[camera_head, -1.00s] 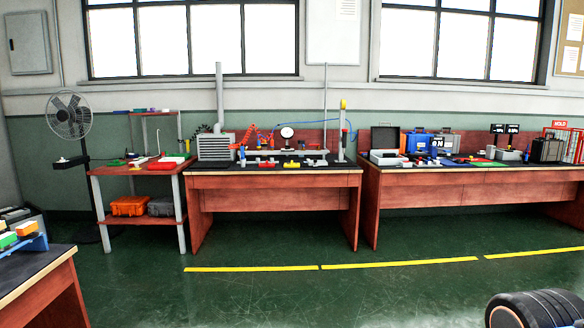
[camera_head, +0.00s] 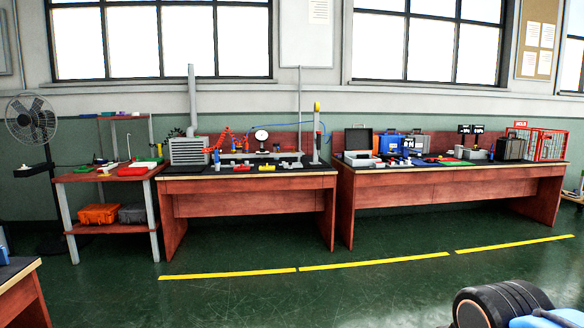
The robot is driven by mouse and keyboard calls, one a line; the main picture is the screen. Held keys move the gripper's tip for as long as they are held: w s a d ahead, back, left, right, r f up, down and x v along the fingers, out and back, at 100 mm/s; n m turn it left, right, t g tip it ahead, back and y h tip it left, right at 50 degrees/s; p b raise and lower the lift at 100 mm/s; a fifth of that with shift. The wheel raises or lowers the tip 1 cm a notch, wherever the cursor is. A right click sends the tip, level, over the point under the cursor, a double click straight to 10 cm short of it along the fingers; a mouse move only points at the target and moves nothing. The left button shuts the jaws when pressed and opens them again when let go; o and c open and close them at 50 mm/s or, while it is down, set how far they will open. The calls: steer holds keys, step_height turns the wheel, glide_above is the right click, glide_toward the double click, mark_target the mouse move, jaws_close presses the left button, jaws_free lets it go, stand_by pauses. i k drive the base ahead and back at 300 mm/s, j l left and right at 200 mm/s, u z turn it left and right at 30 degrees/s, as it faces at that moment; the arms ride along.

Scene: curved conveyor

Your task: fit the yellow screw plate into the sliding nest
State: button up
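A small yellow piece (camera_head: 267,168) lies on the dark top of the left long bench, near its front edge. It may be the yellow screw plate, but it is too small to tell its shape. A small red piece (camera_head: 242,168) and grey blocks sit in the same row. I cannot pick out the sliding nest for sure among the fixtures there. My gripper is not in view; a black ribbed part and a blue part of what looks like my own arm show at the bottom right. The benches stand well away from me, across the floor.
The left long bench (camera_head: 250,182) and right long bench (camera_head: 450,188) stand along the wall. A red shelf (camera_head: 105,172) with an orange case (camera_head: 98,213) and a fan (camera_head: 31,120) are at left. A table corner (camera_head: 20,295) juts in at lower left. The green floor (camera_head: 300,297) between is clear.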

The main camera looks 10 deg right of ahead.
mark_target(290, 165)
steer(key=i+u, duration=0.2)
steer(key=i, duration=3.1)
steer(key=i+u, duration=0.1)
steer(key=i, duration=0.65)
steer(key=i+l+u, duration=0.15)
steer(key=i, duration=0.6)
steer(key=i+u, duration=0.15)
